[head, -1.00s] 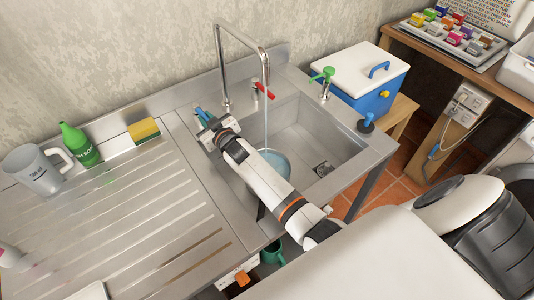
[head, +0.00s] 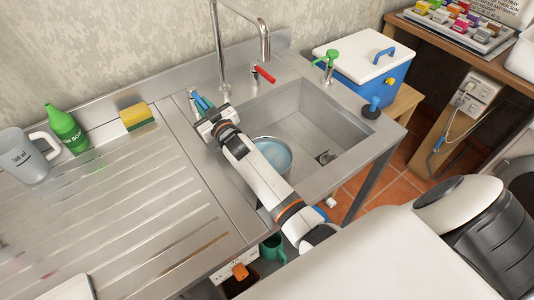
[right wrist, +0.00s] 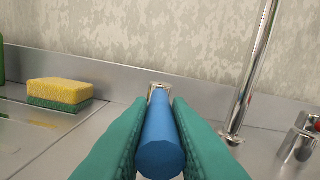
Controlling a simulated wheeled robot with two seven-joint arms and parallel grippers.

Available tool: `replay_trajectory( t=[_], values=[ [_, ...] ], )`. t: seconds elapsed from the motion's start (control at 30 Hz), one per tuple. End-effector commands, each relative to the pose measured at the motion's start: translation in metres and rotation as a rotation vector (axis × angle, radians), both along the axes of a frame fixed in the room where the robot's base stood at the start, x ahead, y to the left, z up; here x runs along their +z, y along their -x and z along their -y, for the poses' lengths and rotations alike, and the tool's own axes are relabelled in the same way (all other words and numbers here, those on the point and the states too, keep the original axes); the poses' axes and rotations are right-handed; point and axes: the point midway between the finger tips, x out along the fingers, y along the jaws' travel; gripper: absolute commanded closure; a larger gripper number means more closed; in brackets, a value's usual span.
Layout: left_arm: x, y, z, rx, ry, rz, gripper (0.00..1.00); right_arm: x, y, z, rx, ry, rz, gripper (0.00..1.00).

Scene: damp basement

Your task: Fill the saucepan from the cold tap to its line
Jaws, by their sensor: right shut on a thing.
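The saucepan (head: 279,152) sits in the sink under the spout, with bluish water in it. My right forearm hides its near left side, and I cannot make out its line. The tall metal spout (head: 266,45) ends above the sink, with no stream showing below it. The blue cold tap lever (right wrist: 161,145) lies between the green fingers of my right gripper (right wrist: 160,120), which is shut on it. In the head view this gripper (head: 203,105) is at the sink's back left corner. The red tap lever (head: 264,74) is right of the spout's base. My left gripper is out of view.
A yellow and green sponge (head: 137,117), a green soap bottle (head: 66,129) and a grey measuring jug (head: 24,157) stand along the back of the drainer (head: 130,200). A green-handled tap (head: 331,60) stands at the sink's right. A blue and white cool box (head: 365,70) is beyond.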

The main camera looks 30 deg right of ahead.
Motion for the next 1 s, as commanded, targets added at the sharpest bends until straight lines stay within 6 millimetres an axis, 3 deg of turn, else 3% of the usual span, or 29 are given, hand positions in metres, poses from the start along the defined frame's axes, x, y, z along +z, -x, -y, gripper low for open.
replay_trajectory(
  t=[0.1,0.13,0.27,0.57,1.0],
  values=[
    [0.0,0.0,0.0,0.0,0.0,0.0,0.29,-0.002,0.0,0.0,0.0,-0.001,-0.005,0.95],
    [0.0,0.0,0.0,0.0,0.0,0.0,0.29,-0.002,0.0,0.0,0.0,-0.001,-0.005,0.79],
    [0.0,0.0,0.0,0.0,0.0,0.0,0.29,-0.002,0.0,0.0,0.0,-0.001,-0.005,0.61],
    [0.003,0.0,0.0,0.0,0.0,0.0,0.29,-0.001,0.003,0.0,0.0,0.0,-0.005,0.61],
    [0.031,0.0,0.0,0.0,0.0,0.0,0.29,-0.001,0.046,0.002,-0.001,0.0,-0.007,0.61]
  ],
)
